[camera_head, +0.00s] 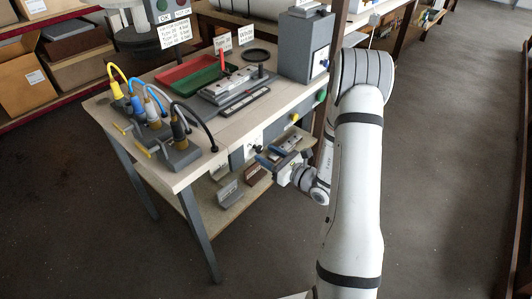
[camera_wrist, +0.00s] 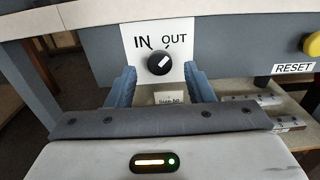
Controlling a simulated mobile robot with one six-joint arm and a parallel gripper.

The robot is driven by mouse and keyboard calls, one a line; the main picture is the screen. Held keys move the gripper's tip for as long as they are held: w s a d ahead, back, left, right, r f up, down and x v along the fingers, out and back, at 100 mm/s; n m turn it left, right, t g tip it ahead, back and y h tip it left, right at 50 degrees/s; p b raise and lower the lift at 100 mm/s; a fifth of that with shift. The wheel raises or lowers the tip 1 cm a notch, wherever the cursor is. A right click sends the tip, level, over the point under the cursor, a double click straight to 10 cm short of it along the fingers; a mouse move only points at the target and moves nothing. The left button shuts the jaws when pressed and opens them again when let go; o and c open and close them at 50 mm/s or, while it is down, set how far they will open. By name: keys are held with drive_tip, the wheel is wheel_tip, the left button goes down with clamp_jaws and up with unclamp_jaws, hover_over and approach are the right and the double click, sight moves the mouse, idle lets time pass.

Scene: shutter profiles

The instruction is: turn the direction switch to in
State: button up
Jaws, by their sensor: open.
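The direction switch (camera_wrist: 159,63) is a round black knob on a white plate (camera_wrist: 138,70) marked IN and OUT, on the grey front panel. Its white pointer slants up to the right, toward OUT. In the head view the plate (camera_head: 256,136) shows small on the bench front. My gripper (camera_wrist: 161,80) is open and empty, its blue fingers apart to the left and right of the knob in the picture. It appears to stand short of the panel. In the head view my gripper (camera_head: 269,156) is in front of the panel, just below the bench top.
A yellow button (camera_wrist: 312,44) with a RESET label (camera_wrist: 293,68) is on the panel to the right. A green button (camera_head: 321,95) is farther right. A lower shelf (camera_head: 238,200) with metal profiles lies beneath my gripper. Cables with connectors (camera_head: 150,108) stand on the bench top's left.

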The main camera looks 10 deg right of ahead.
drive_tip(key=shift+x, duration=0.8)
drive_tip(key=shift+c, duration=0.6)
drive_tip(key=c, duration=0.9)
drive_tip(key=shift+o, duration=0.2)
